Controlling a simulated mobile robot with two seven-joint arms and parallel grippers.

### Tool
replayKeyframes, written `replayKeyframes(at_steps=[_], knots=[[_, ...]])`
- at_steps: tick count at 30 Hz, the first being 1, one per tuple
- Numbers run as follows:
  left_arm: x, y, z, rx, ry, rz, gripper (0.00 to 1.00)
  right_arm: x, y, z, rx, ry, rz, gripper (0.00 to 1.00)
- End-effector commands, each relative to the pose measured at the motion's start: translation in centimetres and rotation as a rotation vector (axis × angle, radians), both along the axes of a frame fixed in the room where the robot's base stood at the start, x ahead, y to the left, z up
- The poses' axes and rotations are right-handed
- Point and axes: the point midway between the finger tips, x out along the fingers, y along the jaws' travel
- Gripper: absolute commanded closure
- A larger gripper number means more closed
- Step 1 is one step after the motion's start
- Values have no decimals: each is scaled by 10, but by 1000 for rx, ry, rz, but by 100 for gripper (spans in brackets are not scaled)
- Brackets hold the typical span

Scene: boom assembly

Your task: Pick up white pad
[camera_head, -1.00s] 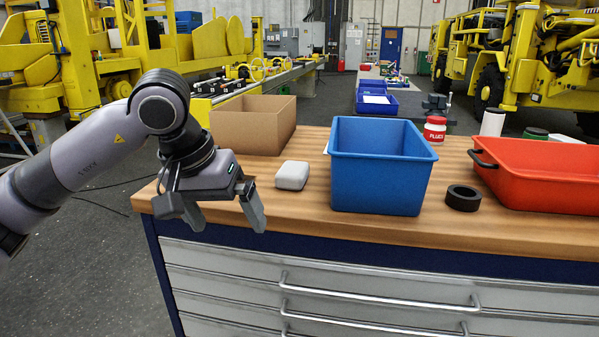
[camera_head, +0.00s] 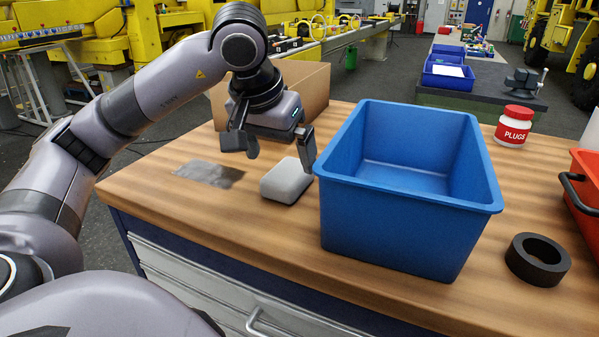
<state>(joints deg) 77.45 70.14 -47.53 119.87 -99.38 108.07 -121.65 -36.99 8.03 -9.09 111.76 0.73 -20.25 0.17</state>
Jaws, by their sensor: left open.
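The white pad (camera_head: 286,182) is a small light block with rounded edges, lying on the wooden bench top (camera_head: 200,215) just left of the blue bin (camera_head: 400,225). My left gripper (camera_head: 281,160) is open and empty. In the picture its fingers point down just behind and above the pad, one finger near the bin's left corner. I cannot tell the exact height of the fingertips above the bench. My right gripper is not in view.
A cardboard box (camera_head: 308,85) stands behind my gripper. A black ring (camera_head: 537,260) lies right of the blue bin. A PLUGS jar (camera_head: 514,127) and a red tray (camera_head: 585,185) are farther right.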

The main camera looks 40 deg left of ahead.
Motion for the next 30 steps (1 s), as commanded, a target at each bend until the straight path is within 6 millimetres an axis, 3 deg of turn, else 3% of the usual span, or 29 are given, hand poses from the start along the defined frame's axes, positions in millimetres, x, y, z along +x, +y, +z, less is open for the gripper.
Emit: replayKeyframes(at_steps=[12,30], knots=[[27,5,-49,0,3,0,0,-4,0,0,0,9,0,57],[29,5,-56,0,1,0,0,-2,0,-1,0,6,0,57]])
